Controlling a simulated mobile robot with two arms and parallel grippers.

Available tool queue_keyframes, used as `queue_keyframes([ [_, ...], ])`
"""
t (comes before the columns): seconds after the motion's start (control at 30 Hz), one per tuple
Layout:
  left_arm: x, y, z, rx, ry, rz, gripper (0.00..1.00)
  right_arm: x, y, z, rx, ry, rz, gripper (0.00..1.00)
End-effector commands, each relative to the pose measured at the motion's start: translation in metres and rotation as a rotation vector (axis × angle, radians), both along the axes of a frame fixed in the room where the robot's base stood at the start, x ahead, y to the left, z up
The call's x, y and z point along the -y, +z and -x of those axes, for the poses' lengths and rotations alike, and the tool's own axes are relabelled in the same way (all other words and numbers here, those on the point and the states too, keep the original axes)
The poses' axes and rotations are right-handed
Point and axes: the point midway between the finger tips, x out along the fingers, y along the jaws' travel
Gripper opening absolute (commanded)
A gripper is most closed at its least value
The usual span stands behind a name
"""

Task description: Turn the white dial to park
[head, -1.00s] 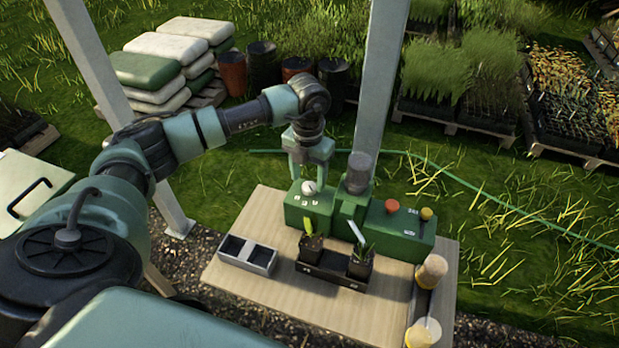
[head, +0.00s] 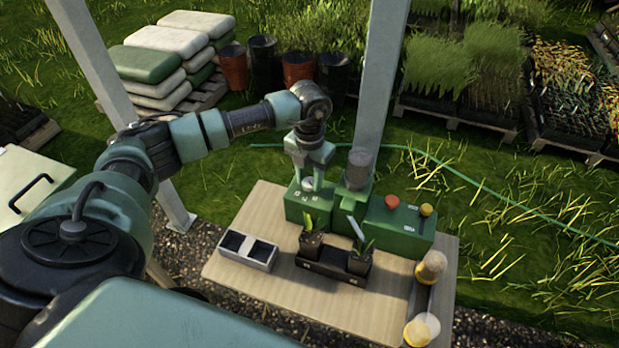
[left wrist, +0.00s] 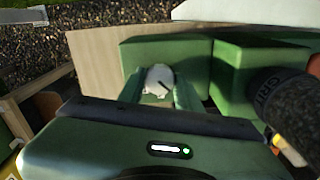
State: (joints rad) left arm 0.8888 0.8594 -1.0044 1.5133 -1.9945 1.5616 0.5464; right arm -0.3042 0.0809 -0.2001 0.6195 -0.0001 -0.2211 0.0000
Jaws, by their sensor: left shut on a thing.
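The white dial (head: 308,184) sits on top of the left part of the green machine (head: 293,205). Small white marks show on the machine's face below the dial in the head view. My left gripper (head: 308,182) has come down over the dial from above and is shut on it, a finger on each side. In the left wrist view the dial (left wrist: 159,79) shows between the two green fingers, with a dark pointer line on its white face. The dial's setting is too small to read. My right gripper is not in view.
A dark grey cylinder (head: 359,165) stands on the machine close right of the dial. A red button (head: 392,201) and a yellow knob (head: 426,210) are farther right. Two potted seedlings in a dark tray (head: 333,265) and a grey two-cell tray (head: 261,256) stand in front on the wooden table (head: 240,287).

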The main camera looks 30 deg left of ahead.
Motion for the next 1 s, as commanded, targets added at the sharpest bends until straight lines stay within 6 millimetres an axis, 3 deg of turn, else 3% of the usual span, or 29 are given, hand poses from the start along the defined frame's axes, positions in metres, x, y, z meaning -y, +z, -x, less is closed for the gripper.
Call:
queue_keyframes([
  [0.6, 0.000, -0.003, -0.001, 0.005, -0.433, 0.000, 0.00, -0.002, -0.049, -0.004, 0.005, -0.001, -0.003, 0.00],
  [1.0, 0.000, 0.000, -0.001, 0.005, -0.686, 0.000, 0.00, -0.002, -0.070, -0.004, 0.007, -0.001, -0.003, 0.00],
])
